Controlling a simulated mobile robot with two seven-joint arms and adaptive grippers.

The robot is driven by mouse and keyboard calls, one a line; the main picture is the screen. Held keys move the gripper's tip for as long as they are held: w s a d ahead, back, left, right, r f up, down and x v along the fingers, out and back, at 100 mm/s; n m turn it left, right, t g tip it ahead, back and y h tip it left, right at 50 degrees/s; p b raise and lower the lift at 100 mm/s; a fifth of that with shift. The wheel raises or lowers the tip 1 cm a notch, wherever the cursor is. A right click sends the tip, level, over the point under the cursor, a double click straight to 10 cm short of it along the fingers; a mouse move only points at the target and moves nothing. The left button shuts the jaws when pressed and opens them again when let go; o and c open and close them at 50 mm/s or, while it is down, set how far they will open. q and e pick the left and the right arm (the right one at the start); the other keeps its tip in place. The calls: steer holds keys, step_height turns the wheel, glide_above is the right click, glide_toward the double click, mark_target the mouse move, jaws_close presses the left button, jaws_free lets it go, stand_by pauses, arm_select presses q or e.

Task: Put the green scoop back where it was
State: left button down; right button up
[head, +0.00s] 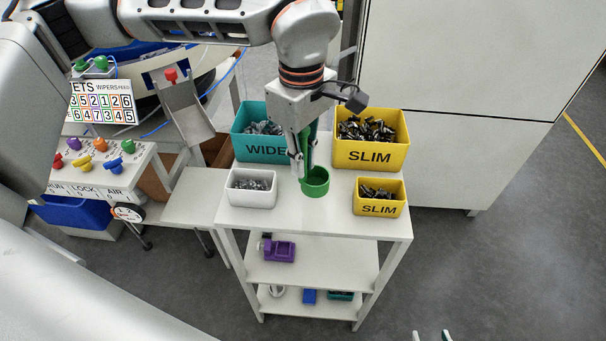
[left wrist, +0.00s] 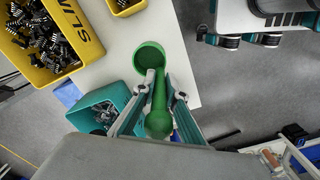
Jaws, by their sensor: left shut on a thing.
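The green scoop (head: 315,184) is upright at the middle of the white trolley top (head: 322,220), between the bins. Its cup looks empty in the left wrist view (left wrist: 149,56). I cannot tell whether the cup touches the surface. My left gripper (head: 304,158) points down and is shut on the scoop's handle; its fingers flank the handle in the left wrist view (left wrist: 158,98). Only the fingertips of my right gripper (head: 431,336) show, apart and empty, at the bottom edge of the head view.
A teal WIDE bin (head: 264,149) and large yellow SLIM bin (head: 368,154) stand behind. A white bin (head: 251,201) and small yellow SLIM bin (head: 380,209) stand in front. All hold small parts. A control panel (head: 95,165) is at left, a pale cabinet (head: 450,160) behind right.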

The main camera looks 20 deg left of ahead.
mark_target(303, 179)
arm_select(q)
steer(key=shift+f, duration=2.15)
arm_select(e)
steer(key=shift+f, duration=0.25)
steer(key=shift+d, duration=0.1)
arm_select(q)
steer(key=shift+f, duration=0.15)
steer(key=c, duration=2.1)
jaws_free()
arm_select(e)
steer(key=shift+s+f, duration=0.1)
steer(key=shift+s, duration=0.1)
arm_select(q)
steer(key=shift+r, duration=0.55)
step_height(303, 179, up, 11)
steer(key=shift+s+r+p, duration=0.1)
steer(key=shift+p, duration=0.25)
arm_select(e)
steer(key=shift+a+r, duration=0.2)
steer(key=shift+r, duration=0.05)
